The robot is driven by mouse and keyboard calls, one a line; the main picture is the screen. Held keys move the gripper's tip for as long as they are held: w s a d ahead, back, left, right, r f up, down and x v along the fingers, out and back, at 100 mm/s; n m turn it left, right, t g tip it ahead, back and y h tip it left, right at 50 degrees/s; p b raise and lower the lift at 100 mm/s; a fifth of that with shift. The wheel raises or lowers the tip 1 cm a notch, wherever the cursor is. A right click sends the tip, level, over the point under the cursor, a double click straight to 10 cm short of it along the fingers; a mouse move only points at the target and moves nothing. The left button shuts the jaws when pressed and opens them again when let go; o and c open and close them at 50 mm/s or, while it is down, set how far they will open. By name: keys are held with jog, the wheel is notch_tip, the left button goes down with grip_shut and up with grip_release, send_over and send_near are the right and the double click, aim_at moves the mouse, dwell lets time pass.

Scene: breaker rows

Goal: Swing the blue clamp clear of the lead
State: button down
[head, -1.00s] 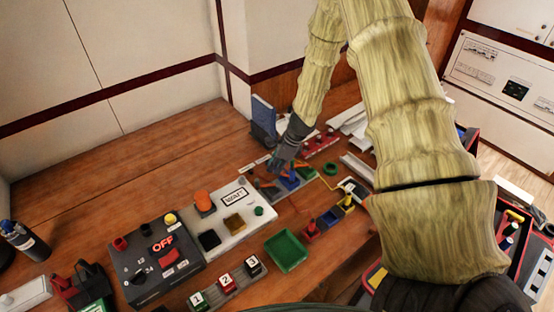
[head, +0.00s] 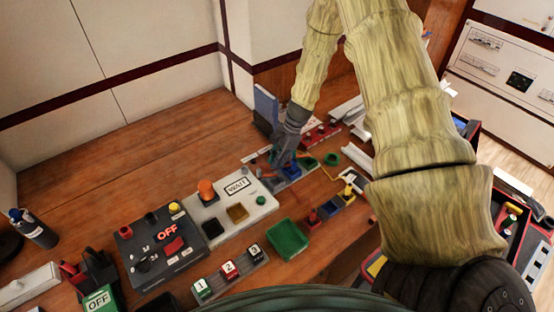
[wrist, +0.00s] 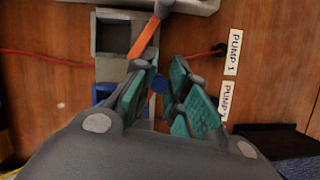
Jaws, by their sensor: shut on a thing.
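The blue clamp shows in the wrist view as a small blue piece (wrist: 158,84) between my fingers, with a blue base (wrist: 103,93) partly hidden at the left finger. In the head view its blue part (head: 292,171) sits just below my gripper (head: 281,163). My gripper, with green pads, also fills the lower middle of the wrist view (wrist: 160,90) and is shut on the clamp. A thin red lead shows left (wrist: 45,54) and right (wrist: 203,53) of the fixture; its middle is hidden. An orange lever (wrist: 144,40) stands just beyond my fingertips.
In the head view, a grey WAIT panel (head: 262,202), a black OFF box (head: 160,245) and a green tray (head: 287,239) stand nearer. The table's left rear (head: 110,150) is clear.

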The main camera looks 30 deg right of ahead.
jog(key=shift+s+f, duration=0.1)
jog(key=shift+f, duration=0.05)
jog(key=c, duration=1.7)
grip_release()
jog(key=v, duration=1.1)
jog(key=shift+d+r, duration=0.25)
jog(key=shift+r, duration=0.1)
